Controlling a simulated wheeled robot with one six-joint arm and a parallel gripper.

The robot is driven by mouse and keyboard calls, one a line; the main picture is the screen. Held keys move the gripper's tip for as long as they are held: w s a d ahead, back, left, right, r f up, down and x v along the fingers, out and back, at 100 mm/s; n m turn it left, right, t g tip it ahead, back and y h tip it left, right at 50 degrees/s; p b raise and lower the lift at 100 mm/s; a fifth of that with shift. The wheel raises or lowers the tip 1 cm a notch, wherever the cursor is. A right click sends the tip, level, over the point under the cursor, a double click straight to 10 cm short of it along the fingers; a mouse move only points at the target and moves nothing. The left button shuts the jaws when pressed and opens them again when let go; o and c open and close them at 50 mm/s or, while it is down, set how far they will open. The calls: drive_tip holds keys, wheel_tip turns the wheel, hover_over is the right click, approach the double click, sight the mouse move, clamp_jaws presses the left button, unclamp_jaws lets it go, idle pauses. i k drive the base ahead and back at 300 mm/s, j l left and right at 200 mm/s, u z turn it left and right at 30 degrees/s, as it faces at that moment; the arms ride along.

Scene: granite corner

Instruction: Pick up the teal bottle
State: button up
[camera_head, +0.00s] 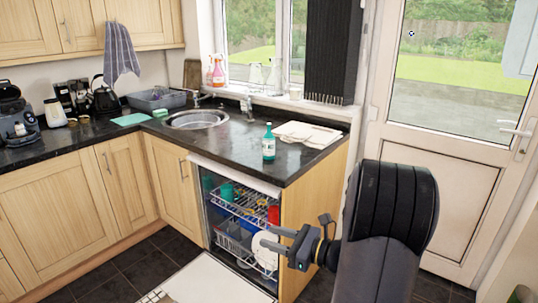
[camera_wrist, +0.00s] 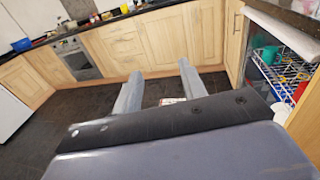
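The bottle does not show in the wrist view.
A folded cloth (camera_head: 307,134) lies right of the bottle. The sink (camera_head: 197,119) with its tap is to the left. The open dishwasher (camera_head: 240,225) holds racks of dishes below the counter. A door (camera_head: 440,180) stands at right. The wrist view shows an oven (camera_wrist: 75,60) and dark floor.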

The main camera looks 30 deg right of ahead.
sight(268, 140)
drive_tip(key=i+l, duration=0.7)
drive_tip(key=i+l+u, duration=0.1)
drive_tip(key=i+l, duration=0.65)
drive_tip(key=l, duration=0.15)
